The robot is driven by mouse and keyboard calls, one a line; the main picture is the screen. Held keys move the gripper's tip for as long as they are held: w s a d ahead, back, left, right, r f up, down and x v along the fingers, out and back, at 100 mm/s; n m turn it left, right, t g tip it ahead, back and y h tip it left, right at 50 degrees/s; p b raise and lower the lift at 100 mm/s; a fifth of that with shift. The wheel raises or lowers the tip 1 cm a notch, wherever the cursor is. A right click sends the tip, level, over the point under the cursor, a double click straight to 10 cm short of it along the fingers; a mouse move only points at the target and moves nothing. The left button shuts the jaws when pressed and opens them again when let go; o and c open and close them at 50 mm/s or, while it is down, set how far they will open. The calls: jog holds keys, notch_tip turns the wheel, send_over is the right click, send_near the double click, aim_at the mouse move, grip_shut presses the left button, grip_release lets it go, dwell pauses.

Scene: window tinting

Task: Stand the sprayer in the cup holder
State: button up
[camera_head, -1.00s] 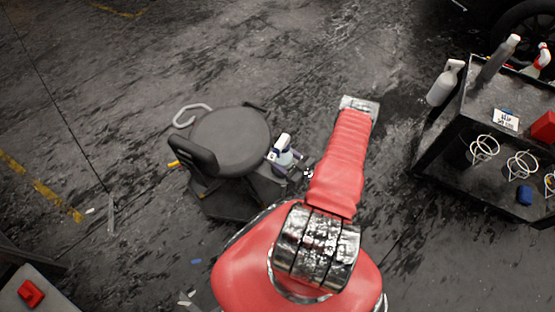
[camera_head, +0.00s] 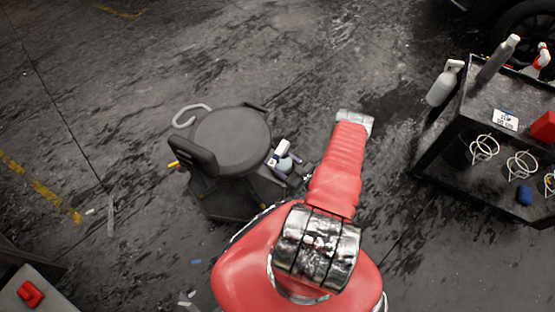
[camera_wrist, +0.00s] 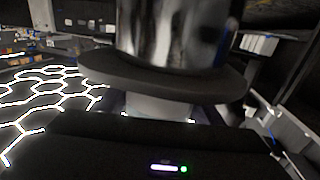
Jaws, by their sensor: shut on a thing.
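A small white and pale-blue sprayer with purple parts (camera_head: 285,162) is beside the right edge of the round black stool seat. My gripper (camera_head: 293,177) is small and dark here, right at the sprayer and shut on it; its fingertips are mostly hidden. In the wrist view a blurred shiny cylinder (camera_wrist: 175,35) and a wide dark disc (camera_wrist: 165,78) fill the middle, close to the camera. I cannot tell which parts these are. White wire rings (camera_head: 484,147) show on the cart's side; I cannot tell whether one is the cup holder.
The black stool (camera_head: 232,140) with a low backrest stands left of my red arm. A dark cart (camera_head: 440,150) at right carries bottles, a white card (camera_head: 505,120) and a red item (camera_head: 544,126). A grey hook-shaped piece (camera_head: 190,112) is behind the stool. The floor beyond is mostly clear.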

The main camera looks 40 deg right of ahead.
aim_at(290, 169)
jog(key=o, duration=1.5)
jog(key=shift+c, duration=0.2)
jog(key=shift+s+d, duration=0.3)
jog(key=shift+s, duration=1.7)
jog(key=shift+s+d, duration=0.3)
jog(key=shift+s, duration=1.65)
jog(key=shift+s+d, duration=0.3)
jog(key=shift+s, duration=1.7)
